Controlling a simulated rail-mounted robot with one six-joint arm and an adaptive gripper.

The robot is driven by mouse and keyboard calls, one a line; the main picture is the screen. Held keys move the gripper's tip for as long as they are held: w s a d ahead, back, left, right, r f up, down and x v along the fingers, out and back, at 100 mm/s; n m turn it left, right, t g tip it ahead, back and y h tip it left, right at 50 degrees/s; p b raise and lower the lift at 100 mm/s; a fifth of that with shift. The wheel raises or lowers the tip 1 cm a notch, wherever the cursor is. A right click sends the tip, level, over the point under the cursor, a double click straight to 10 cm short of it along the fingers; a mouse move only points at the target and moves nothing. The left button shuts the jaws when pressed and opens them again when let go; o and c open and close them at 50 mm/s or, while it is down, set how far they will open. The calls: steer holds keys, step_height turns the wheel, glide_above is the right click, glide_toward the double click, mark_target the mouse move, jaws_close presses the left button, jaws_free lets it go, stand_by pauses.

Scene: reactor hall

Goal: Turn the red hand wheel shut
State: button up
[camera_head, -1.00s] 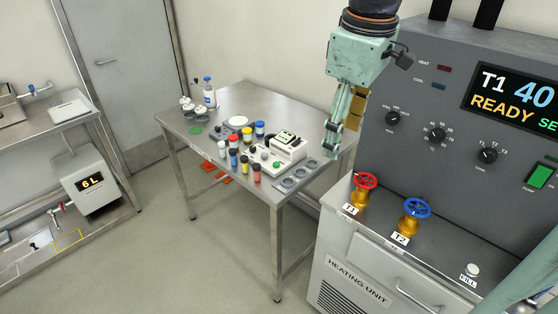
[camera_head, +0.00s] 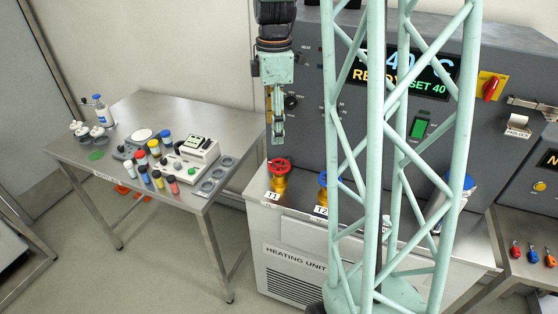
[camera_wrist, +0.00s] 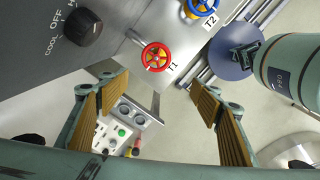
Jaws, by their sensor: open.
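The red hand wheel (camera_head: 280,165) sits on a brass valve labelled T1 on the heating unit's top, at its left end. In the wrist view the red wheel (camera_wrist: 156,56) shows above centre, between the lines of the two fingers and beyond them. My gripper (camera_head: 277,138) hangs pointing down, just above the wheel in the head picture. In the wrist view my gripper (camera_wrist: 160,90) has its ribbed pads wide apart with nothing between them. The gripper is apart from the wheel; the exact height gap is hard to tell.
A blue hand wheel (camera_head: 323,180), T2, stands close right of the red one, partly behind my lattice column. The grey control panel (camera_head: 310,110) rises behind the valves. A steel table (camera_head: 130,185) with bottles and instruments stands to the left.

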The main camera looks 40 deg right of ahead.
mark_target(279, 164)
steer(key=shift+w+d+f+n, duration=0.2)
steer(key=shift+d+f+n, duration=0.1)
steer(key=shift+d+f, duration=0.7)
steer(key=shift+d, duration=0.1)
steer(key=shift+f+b, duration=0.5)
steer(key=shift+f, duration=6.25)
steer(key=shift+c, duration=0.4)
steer(key=c, duration=0.8)
